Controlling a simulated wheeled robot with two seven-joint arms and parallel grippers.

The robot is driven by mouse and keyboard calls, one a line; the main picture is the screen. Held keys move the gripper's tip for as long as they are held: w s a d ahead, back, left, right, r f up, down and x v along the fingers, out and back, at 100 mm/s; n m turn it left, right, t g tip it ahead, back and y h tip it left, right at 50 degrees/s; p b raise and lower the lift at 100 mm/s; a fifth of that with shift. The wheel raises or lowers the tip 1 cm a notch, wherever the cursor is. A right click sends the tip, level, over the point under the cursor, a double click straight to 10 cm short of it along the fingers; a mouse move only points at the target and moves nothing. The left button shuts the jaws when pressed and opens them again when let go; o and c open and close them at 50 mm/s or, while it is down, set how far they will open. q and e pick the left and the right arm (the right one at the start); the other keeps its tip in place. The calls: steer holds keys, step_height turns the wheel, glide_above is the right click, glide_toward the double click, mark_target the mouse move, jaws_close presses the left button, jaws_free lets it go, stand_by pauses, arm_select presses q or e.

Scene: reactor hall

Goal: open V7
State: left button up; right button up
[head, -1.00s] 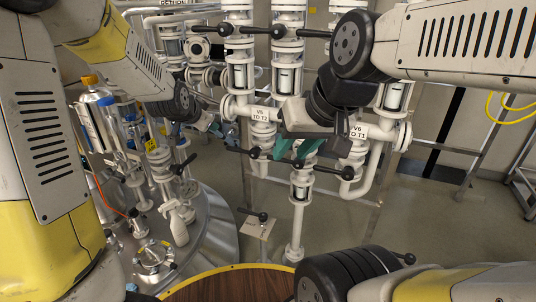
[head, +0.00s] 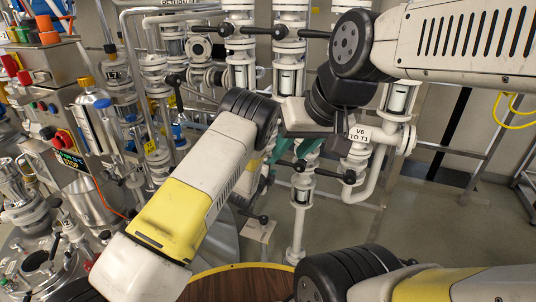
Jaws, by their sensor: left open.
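No label reading V7 can be read in the head view, so I cannot tell which valve it is. A pipe label reads "V6 TO T1" (head: 358,133). A black-handled valve (head: 301,167) sits on the vertical pipe below my right gripper (head: 293,149). The right gripper points down with its teal fingers apart, close above that valve. I see nothing held, and contact with the handle cannot be told. My left arm bends in front of the pipes left of centre. Its far end goes down behind its own links, which hide the left gripper.
White pipes with several black-handled valves (head: 250,30) fill the back. A control panel with a red stop button (head: 62,139) and steel vessels (head: 40,262) crowd the left. A wooden round top (head: 235,285) is at the front. Open floor (head: 430,225) lies right.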

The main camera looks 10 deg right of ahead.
mark_target(287, 162)
arm_select(q)
steer(key=x, duration=0.6)
steer(key=shift+c, duration=0.2)
jaws_close()
stand_by(1.2)
